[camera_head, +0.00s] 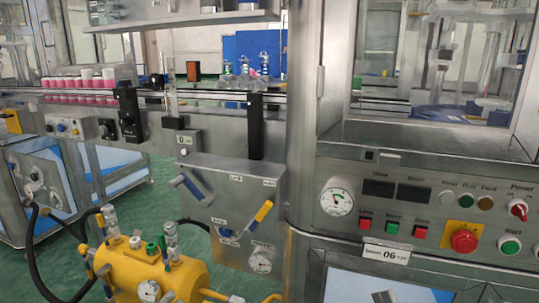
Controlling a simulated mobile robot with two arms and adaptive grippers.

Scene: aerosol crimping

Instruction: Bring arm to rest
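Neither of my grippers can be made out for certain in the head view. A small grey shape shows at the bottom edge, in front of the lower cabinet door, and I cannot tell whether it is part of my arm or a handle. In front of me stands the crimping machine with its control panel (433,205). The panel carries a gauge (337,197), a red emergency button (464,241) on a yellow plate and a green start button (509,245).
A steel valve box (236,170) with a blue-grey lever (191,187) and a yellow-handled lever (257,217) juts out left of the panel. A yellow tank (177,280) with fittings and hoses stands below it. Pink-and-white cans (78,81) line the conveyor. Green floor (140,197) shows at left.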

